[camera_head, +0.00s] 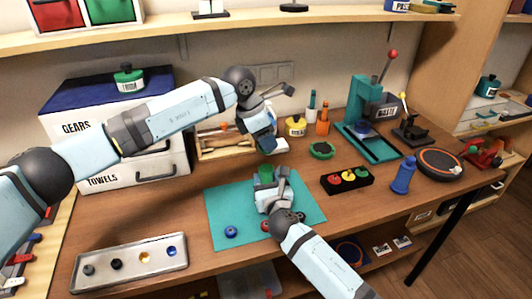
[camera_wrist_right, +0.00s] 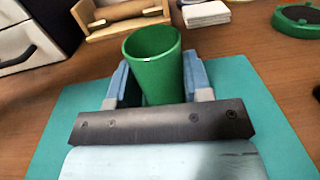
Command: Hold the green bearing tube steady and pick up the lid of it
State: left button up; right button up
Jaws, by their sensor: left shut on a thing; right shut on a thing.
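The green bearing tube (camera_wrist_right: 152,75) stands upright between the blue fingers of my right gripper (camera_wrist_right: 155,85), which is shut on it. Its top is open in the right wrist view, with no lid on the rim. In the head view the tube (camera_head: 265,173) shows just above my right gripper (camera_head: 272,184) over the teal mat (camera_head: 222,205). My left gripper (camera_head: 266,146) is shut above and behind the tube, apart from it. The lid between its fingers is hidden from the head view.
A metal tray (camera_head: 200,257) with small parts lies front left. A black block (camera_head: 347,180) with coloured knobs, a blue bottle (camera_head: 403,175) and a teal press (camera_head: 368,125) stand to the right. A drawer cabinet (camera_head: 140,165) is back left. The mat's right part is clear.

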pick_arm(q)
jog(key=shift+r, duration=1.45)
pick_arm(e)
jog(key=o, duration=1)
